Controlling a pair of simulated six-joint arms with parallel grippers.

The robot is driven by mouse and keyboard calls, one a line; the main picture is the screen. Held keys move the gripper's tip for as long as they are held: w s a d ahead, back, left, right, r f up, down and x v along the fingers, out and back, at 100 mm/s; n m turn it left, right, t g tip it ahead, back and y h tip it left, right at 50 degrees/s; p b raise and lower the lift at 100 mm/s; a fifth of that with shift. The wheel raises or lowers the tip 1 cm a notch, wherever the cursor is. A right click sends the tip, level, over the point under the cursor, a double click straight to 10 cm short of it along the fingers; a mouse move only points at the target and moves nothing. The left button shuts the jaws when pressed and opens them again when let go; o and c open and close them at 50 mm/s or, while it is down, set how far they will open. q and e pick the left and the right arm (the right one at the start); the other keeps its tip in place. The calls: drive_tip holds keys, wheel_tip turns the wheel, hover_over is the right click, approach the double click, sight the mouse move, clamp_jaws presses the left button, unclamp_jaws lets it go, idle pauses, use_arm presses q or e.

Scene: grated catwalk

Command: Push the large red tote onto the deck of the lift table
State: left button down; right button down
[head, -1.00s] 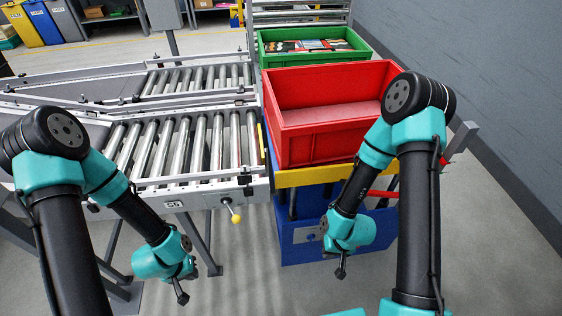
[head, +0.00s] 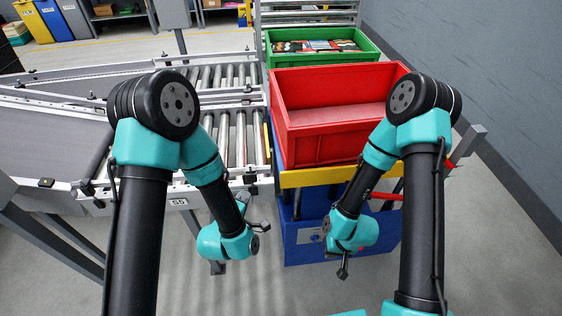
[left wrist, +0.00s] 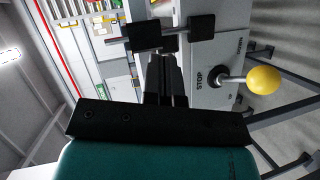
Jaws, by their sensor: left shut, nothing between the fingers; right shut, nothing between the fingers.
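The large red tote (head: 330,142) is upright and looks empty. It stands over the yellow-edged deck (head: 312,177) of the lift table, whose blue base (head: 302,240) shows below. How far the deck reaches under it is hidden. My left gripper (head: 244,200) is shut and empty, left of the tote's near end and apart from it, by the conveyor's end. In the left wrist view its fingers (left wrist: 167,80) point at the conveyor frame, near a STOP lever with a yellow knob (left wrist: 263,80). My right gripper (head: 342,272) is shut and empty, low before the lift table's base.
A green tote (head: 318,50) with packed goods stands behind the red tote. The roller conveyor (head: 235,135) lies left of the lift table. A grey wall (head: 480,80) is at the right, with open floor between. Bins and shelves stand far back left.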

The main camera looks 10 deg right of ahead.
use_arm(q)
drive_tip(key=d+r+n+t+h, duration=0.2)
drive_tip(key=d+r, duration=0.2)
drive_tip(key=d, duration=0.1)
drive_tip(key=shift+s+r, duration=0.4)
drive_tip(key=shift+s, duration=0.05)
approach(285, 153)
drive_tip(key=w+a, duration=0.2)
drive_tip(key=w, duration=0.1)
drive_tip(key=d, duration=0.1)
drive_tip(key=w+d, duration=0.1)
drive_tip(key=d, duration=0.2)
drive_tip(key=shift+w+d+r, duration=0.25)
drive_tip(key=shift+d+r, duration=0.1)
drive_tip(key=shift+r, duration=0.05)
